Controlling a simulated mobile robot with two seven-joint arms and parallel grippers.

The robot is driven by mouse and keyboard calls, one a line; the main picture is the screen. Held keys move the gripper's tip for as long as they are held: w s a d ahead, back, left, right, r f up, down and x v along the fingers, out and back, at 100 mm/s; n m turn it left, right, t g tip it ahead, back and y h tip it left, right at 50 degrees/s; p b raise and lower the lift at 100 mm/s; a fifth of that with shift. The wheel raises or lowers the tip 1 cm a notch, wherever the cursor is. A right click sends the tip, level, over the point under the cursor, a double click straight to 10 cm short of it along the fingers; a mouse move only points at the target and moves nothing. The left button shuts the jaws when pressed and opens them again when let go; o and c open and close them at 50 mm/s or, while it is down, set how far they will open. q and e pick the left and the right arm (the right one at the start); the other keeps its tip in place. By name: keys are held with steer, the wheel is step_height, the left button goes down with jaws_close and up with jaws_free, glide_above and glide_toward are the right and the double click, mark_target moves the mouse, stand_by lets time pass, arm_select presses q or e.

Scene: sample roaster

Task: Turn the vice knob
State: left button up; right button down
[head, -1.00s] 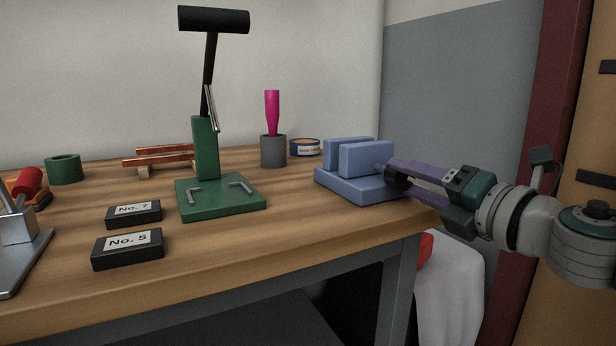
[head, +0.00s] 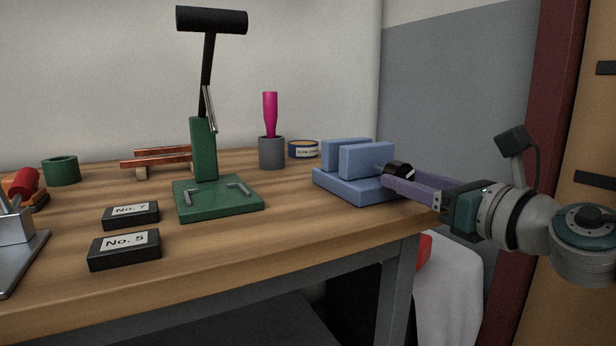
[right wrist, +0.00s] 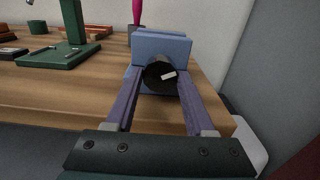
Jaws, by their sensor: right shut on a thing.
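The blue vice (head: 350,185) stands at the right end of the wooden table, its two jaws upright and parallel. Its black round knob (head: 399,169) faces right, on a short shaft. My right gripper (head: 395,177) reaches in from the right, its purple fingers shut on the knob. In the right wrist view, the knob (right wrist: 157,75) sits between the two fingertips (right wrist: 158,80), with a slightly tilted white mark on its face. The vice (right wrist: 162,45) shows behind it there. My left gripper is not in view.
A green press (head: 218,197) stands left of the vice. A grey cup (head: 272,152) with a pink-handled tool and a labelled round tin (head: 303,149) are behind. Two black blocks, No. 7 (head: 131,216) and No. 5 (head: 125,250), lie front left. Bare tabletop lies before the vice.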

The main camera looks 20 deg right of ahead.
steer(key=n, duration=0.6)
steer(key=shift+r+n+p, duration=0.1)
steer(key=shift+n+p, duration=0.2)
steer(key=shift+p, duration=0.1)
steer(key=n+p, duration=0.1)
steer(key=n, duration=0.3)
steer(key=shift+n, duration=0.9)
steer(key=shift+c, duration=1.3)
jaws_free()
steer(key=shift+s+p, duration=0.15)
steer(key=shift+p, duration=0.15)
